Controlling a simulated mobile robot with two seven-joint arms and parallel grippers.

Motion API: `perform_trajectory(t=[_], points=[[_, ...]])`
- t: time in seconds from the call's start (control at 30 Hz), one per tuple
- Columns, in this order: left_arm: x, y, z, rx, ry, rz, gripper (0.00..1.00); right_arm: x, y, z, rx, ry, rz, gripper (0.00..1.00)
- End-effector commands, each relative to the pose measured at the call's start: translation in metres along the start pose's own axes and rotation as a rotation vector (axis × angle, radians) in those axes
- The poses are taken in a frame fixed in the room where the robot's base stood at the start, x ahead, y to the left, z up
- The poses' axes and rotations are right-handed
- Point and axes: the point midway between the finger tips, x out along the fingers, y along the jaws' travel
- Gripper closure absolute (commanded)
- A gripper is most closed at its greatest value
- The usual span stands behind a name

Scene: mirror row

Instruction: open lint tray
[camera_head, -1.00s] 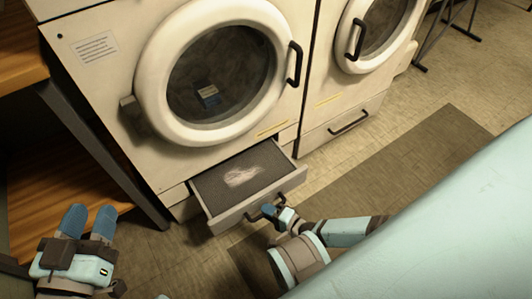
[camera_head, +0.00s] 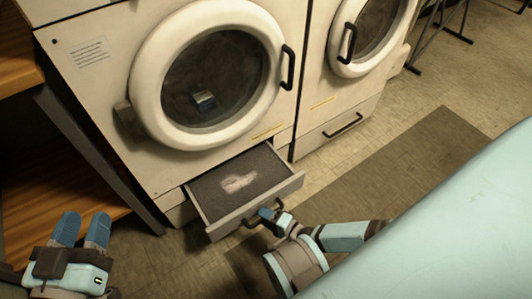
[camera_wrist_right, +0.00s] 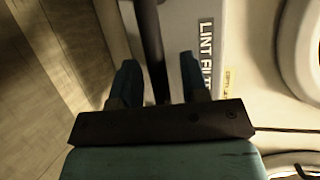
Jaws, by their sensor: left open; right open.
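The lint tray (camera_head: 213,195) under the left dryer is pulled out, with a pale clump of lint (camera_head: 238,182) on its dark screen. Its dark bar handle (camera_head: 249,223) is on the front panel. My right gripper (camera_head: 268,214) is at this handle. In the right wrist view, the handle (camera_wrist_right: 151,45) runs between the two blue fingers of my right gripper (camera_wrist_right: 160,82), which are open with gaps beside the bar. The tray front (camera_wrist_right: 190,18) there bears a partly hidden "LINT FIL…" label. My left gripper (camera_head: 82,229) is open and empty at the lower left.
The left dryer's round door (camera_head: 150,75) is closed above the tray. A second dryer (camera_head: 318,110) stands at the right with a closed drawer (camera_head: 335,135). A wooden shelf (camera_head: 60,215) is at the left. A dark mat (camera_head: 400,170) lies on the floor in front.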

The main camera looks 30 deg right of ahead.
Motion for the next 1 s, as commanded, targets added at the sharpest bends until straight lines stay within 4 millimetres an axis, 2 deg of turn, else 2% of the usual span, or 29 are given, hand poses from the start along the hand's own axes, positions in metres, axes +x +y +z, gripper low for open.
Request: perform_trajectory(t=[0.17, 0.27, 0.3, 0.33, 0.4, 0.6, 0.8, 0.87, 0.9, 0.93, 1.0], points=[[-0.001, 0.002, -0.007, -0.024, -0.015, 0.005, 0.57, -0.003, -0.017, 0.001, 0.0, 0.0, -0.001, 0.59], [-0.003, 0.006, -0.014, -0.074, -0.033, 0.01, 0.57, -0.008, -0.037, 0.002, 0.001, 0.0, -0.002, 0.59], [-0.005, 0.01, -0.009, -0.123, -0.062, 0.005, 0.57, -0.009, -0.048, 0.003, 0.001, 0.0, -0.005, 0.56], [-0.007, 0.014, -0.004, -0.162, -0.088, 0.003, 0.57, -0.01, -0.057, 0.004, 0.0, 0.0, -0.006, 0.48], [-0.009, 0.019, -0.006, -0.206, -0.104, 0.003, 0.57, -0.013, -0.076, 0.005, 0.001, 0.001, -0.011, 0.18], [-0.01, 0.017, -0.047, -0.205, 0.013, -0.021, 0.57, -0.023, -0.131, 0.005, -0.013, 0.003, -0.016, 0.18], [-0.013, 0.015, -0.08, -0.197, 0.124, -0.041, 0.57, -0.033, -0.173, 0.009, -0.013, 0.004, -0.013, 0.18], [-0.014, 0.015, -0.087, -0.194, 0.149, -0.045, 0.57, -0.036, -0.182, 0.01, -0.014, 0.003, -0.01, 0.18], [-0.015, 0.015, -0.09, -0.193, 0.164, -0.047, 0.57, -0.037, -0.188, 0.01, -0.015, 0.004, -0.01, 0.31], [-0.015, 0.015, -0.093, -0.192, 0.174, -0.049, 0.57, -0.037, -0.192, 0.011, -0.013, 0.003, -0.01, 0.57], [-0.016, 0.014, -0.098, -0.189, 0.193, -0.051, 0.57, -0.039, -0.197, 0.013, -0.009, 0.003, -0.007, 0.59]])
